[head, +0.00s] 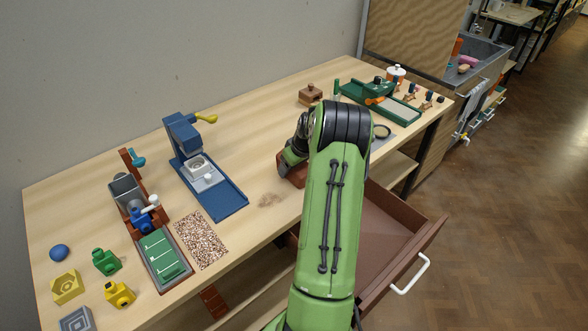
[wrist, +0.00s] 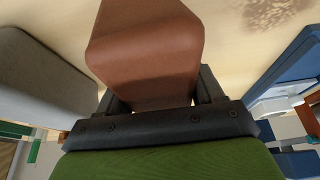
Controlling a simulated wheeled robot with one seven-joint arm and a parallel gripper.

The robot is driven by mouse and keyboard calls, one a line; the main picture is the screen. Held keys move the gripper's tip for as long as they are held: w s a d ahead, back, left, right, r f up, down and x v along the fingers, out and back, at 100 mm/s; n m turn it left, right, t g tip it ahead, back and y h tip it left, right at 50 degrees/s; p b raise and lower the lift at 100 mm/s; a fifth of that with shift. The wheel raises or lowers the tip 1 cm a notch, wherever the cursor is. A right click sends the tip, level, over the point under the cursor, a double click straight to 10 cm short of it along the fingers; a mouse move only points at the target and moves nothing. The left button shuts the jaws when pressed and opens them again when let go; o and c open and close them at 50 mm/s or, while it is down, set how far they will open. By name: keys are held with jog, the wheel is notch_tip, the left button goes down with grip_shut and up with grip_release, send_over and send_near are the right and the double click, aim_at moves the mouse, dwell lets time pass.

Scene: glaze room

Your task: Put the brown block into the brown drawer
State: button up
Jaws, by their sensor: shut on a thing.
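The brown block (wrist: 145,50) is between the jaws of my gripper (wrist: 158,90) in the wrist view, and the gripper is shut on it. In the head view the block (head: 292,174) shows as a red-brown patch at my gripper (head: 287,160), partly hidden by my arm. It is over the table's front part; I cannot tell whether it touches the top. The brown drawer (head: 408,222) is pulled open below the table's front edge, right of my arm. Its inside is partly visible and its left part is hidden by my arm.
The drawer's white handle (head: 411,274) sticks out in front. A blue press-like device (head: 212,190) stands left of my gripper. A green tray device (head: 382,98) and a small brown wooden piece (head: 311,95) stand farther back. Several coloured blocks lie at the left end.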

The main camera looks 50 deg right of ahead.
grip_shut()
jog(key=shift+r, duration=0.1)
